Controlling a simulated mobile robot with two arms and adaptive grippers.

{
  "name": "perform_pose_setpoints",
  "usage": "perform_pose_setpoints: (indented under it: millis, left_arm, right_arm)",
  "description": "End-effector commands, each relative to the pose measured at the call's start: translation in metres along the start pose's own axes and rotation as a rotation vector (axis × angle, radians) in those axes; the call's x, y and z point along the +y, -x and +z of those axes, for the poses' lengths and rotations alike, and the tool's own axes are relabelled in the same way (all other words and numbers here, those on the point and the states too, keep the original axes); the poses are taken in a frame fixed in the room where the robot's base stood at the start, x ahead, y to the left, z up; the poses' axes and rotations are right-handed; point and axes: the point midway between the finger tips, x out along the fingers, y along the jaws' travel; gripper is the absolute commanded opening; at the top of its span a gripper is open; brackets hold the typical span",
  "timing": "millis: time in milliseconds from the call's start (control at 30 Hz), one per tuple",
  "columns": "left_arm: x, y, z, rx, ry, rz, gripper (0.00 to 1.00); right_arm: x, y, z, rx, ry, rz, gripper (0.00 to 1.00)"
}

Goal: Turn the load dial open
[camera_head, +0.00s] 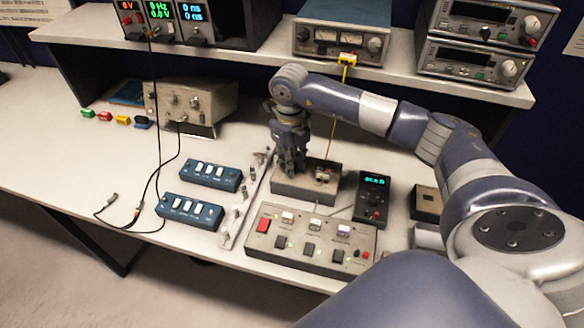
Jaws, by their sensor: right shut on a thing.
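My right gripper (292,168) points down at the left part of a small grey box (300,190) in the middle of the bench. Its fingers are shut on the load dial at the top of this box. The fingers cover the dial, so its pointer and how far it is turned are hidden. The right part of the box top, with small fittings and a yellow cable, is uncovered. My left gripper is out of view.
A grey control panel (312,246) with a red switch stands in front of the box. A dark handheld meter (371,198) is right of it. Blue switch boxes (190,211) lie to the left. A shelf (400,76) with instruments runs behind. The bench's left side is mostly clear.

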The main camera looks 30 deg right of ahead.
Motion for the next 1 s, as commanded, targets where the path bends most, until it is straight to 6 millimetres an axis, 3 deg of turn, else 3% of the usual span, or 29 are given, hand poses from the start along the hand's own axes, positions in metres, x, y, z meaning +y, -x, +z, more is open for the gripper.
perform_pose_setpoints:
  millis: [33, 500, 1000]
  left_arm:
    - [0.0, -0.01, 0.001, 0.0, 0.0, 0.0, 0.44]
    - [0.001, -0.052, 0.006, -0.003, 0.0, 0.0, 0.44]
    - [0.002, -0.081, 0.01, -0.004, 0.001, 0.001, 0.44]
  right_arm:
    - [-0.001, -0.002, 0.002, -0.009, 0.042, -0.003, 0.0]
    - [-0.001, -0.001, 0.002, -0.022, 0.487, -0.004, 0.0]
    - [-0.001, 0.001, 0.002, -0.032, 0.88, -0.005, 0.0]
